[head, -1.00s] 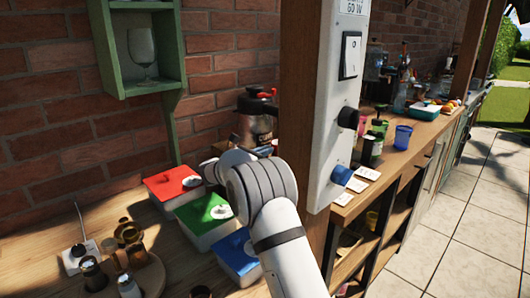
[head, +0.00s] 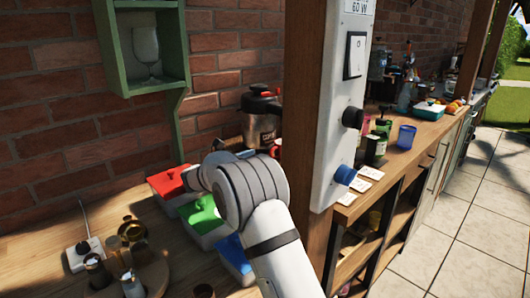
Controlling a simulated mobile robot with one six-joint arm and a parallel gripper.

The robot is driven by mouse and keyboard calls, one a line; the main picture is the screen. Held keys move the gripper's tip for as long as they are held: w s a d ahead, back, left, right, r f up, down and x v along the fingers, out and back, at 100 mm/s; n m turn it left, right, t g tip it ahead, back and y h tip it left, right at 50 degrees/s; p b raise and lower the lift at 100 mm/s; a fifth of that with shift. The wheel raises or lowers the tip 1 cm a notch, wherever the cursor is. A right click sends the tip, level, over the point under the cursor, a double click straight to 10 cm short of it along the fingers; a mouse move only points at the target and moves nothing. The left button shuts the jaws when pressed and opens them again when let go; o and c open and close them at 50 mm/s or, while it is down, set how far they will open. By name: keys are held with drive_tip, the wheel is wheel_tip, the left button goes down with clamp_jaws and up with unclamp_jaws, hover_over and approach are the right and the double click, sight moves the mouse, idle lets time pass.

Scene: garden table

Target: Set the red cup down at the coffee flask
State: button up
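The coffee flask (head: 258,124) is a metal canister with a dark lid and printed lettering. It stands at the back of the wooden counter against the brick wall, left of the wooden post. Red parts show at its top; I cannot tell whether they belong to it. My gripper is hidden behind the arm.
Red (head: 168,183), green (head: 201,214) and blue (head: 234,254) lidded boxes stand left of my arm. A round wooden board (head: 152,270) with jars is front left. The wooden post (head: 307,100) with a white switch panel (head: 345,110) stands close on the right. A green shelf (head: 143,48) hangs above.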

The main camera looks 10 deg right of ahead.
drive_tip(key=shift+v, duration=2.65)
